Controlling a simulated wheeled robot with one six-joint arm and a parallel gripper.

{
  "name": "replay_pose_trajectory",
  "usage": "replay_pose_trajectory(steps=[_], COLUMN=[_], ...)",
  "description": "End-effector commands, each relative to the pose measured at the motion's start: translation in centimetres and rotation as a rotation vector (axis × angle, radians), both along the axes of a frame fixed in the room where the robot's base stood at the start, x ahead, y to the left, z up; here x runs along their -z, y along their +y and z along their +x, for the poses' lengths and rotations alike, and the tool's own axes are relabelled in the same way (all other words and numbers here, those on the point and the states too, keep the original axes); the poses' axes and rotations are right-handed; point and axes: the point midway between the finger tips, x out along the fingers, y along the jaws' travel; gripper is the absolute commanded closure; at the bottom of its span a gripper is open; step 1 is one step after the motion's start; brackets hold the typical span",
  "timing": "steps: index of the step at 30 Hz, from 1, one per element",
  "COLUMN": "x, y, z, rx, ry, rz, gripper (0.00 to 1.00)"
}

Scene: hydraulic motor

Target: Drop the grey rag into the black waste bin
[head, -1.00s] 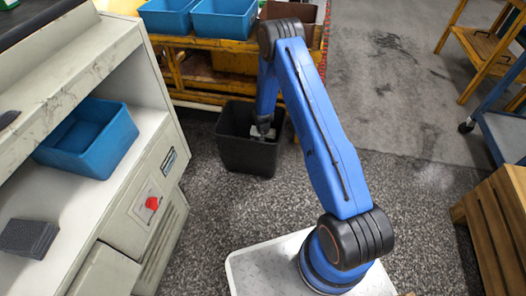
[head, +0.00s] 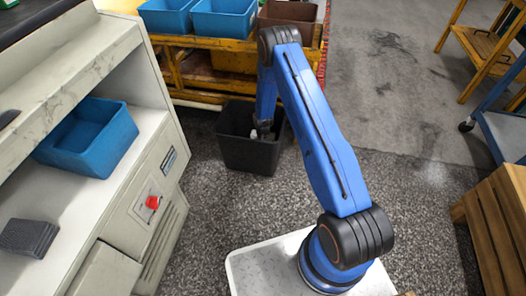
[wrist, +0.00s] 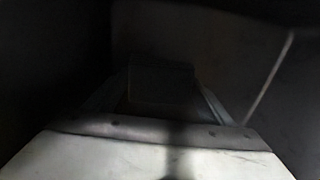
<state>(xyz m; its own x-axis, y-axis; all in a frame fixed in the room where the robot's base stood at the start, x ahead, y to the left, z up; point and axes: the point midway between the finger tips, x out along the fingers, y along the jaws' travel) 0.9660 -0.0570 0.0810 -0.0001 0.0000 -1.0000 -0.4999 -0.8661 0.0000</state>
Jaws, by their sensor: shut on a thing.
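The black waste bin (head: 248,157) stands on the floor in front of the yellow cart in the head view. My gripper (head: 262,135) points down inside the bin's opening, and its tip is mostly hidden by the bin wall and my arm. In the dark wrist view my gripper (wrist: 160,92) has its two fingers on either side of a dark, squarish thing, which I take to be the grey rag (wrist: 160,82). It is shut on it. The shadow hides the rag's edges and the bin floor.
A pale cabinet (head: 165,200) with a blue bin (head: 95,165) and a dark grey block (head: 28,238) on its shelf is at left. The yellow cart (head: 205,75) with blue bins stands behind. Wooden furniture (head: 495,215) is at right.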

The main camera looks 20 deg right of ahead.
Motion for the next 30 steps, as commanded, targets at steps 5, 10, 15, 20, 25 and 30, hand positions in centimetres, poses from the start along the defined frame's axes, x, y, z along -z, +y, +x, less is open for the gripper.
replay_pose_trajectory(steps=[5, 10, 15, 20, 25, 30], x=[0.0, 0.0, -0.4, -2.2, -5.2, -8.3], y=[0.0, 0.0, 0.0, 0.0, 0.0, 0.0], z=[0.0, 0.0, 0.0, 0.1, 0.1, 0.1], rx=[0.0, 0.0, 0.0, 0.0, 0.0, 0.0], ry=[0.0, 0.0, 0.0, -0.002, -0.002, -0.002], rz=[0.0, 0.0, 0.0, 0.0, 0.0, 0.0], gripper=[0.05, 0.05, 0.05, 0.05, 0.05, 0.05])
